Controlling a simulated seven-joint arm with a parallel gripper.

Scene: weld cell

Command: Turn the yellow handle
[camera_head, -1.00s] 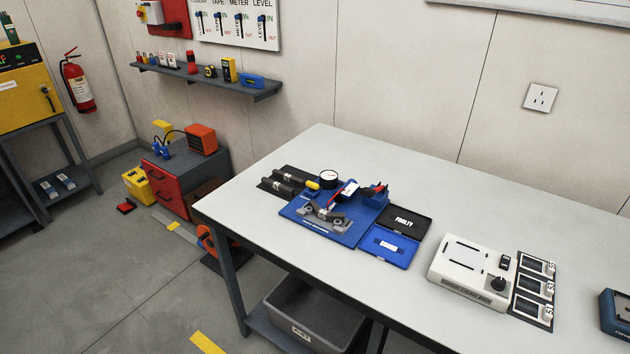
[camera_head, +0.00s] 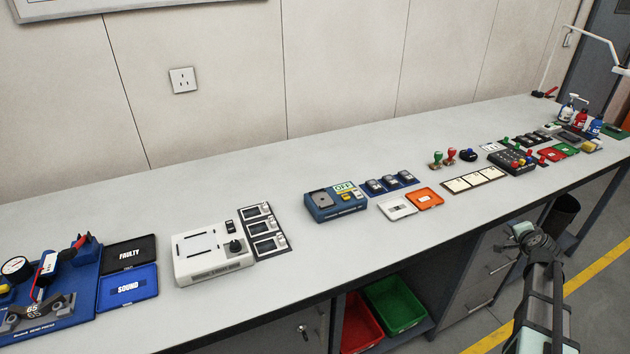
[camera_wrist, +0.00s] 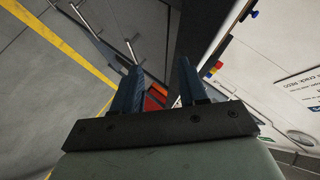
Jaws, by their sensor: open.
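A yellow piece, possibly the handle (camera_head: 4,288), shows at the left edge of the head view beside a round gauge (camera_head: 16,268). It is part of, or next to, a blue bench fixture (camera_head: 83,290), which the picture edge cuts off. My gripper (camera_wrist: 158,85) shows in the wrist view with its two dark blue fingers apart and nothing between them. It points toward the bench side and floor, far from the blue fixture. In the head view my arm stands at the lower right, in front of the bench.
The long bench (camera_head: 330,262) carries a white device (camera_head: 212,262), a blue device (camera_head: 337,205), a black FAULTY tray (camera_head: 129,256) and a blue SOUND tray (camera_head: 127,289). Red (camera_head: 362,325) and green (camera_head: 396,303) bins sit below. The bench's front strip is mostly clear.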

